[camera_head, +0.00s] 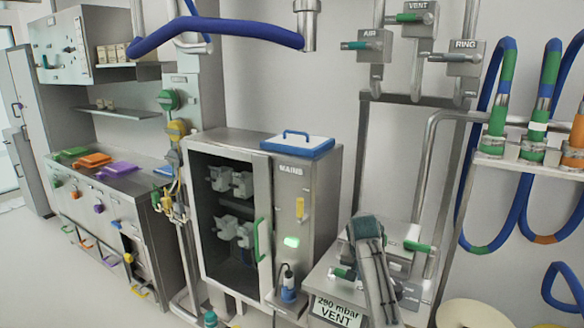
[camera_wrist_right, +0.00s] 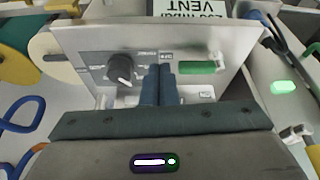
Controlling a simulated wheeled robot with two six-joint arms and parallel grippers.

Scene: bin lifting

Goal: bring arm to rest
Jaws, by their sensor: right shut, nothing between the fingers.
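My right gripper (camera_head: 366,228) shows at the lower right of the head view, in front of a grey valve box. Its fingers are hidden from that camera. In the right wrist view its two blue-grey fingers (camera_wrist_right: 160,72) are pressed together, empty, in front of a grey panel (camera_wrist_right: 215,70) with a black knob (camera_wrist_right: 121,69) and a green handle (camera_wrist_right: 197,67). I cannot tell whether the fingertips touch the panel. My left gripper is in neither view.
The valve box has a "290 mbar VENT" label (camera_head: 337,311). Left of it stands a steel cabinet (camera_head: 318,185) with an open front and a blue-lidded tray on top. Pipes (camera_head: 428,170) and blue hoses (camera_head: 480,245) stand right. Floor (camera_head: 60,285) is clear at lower left.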

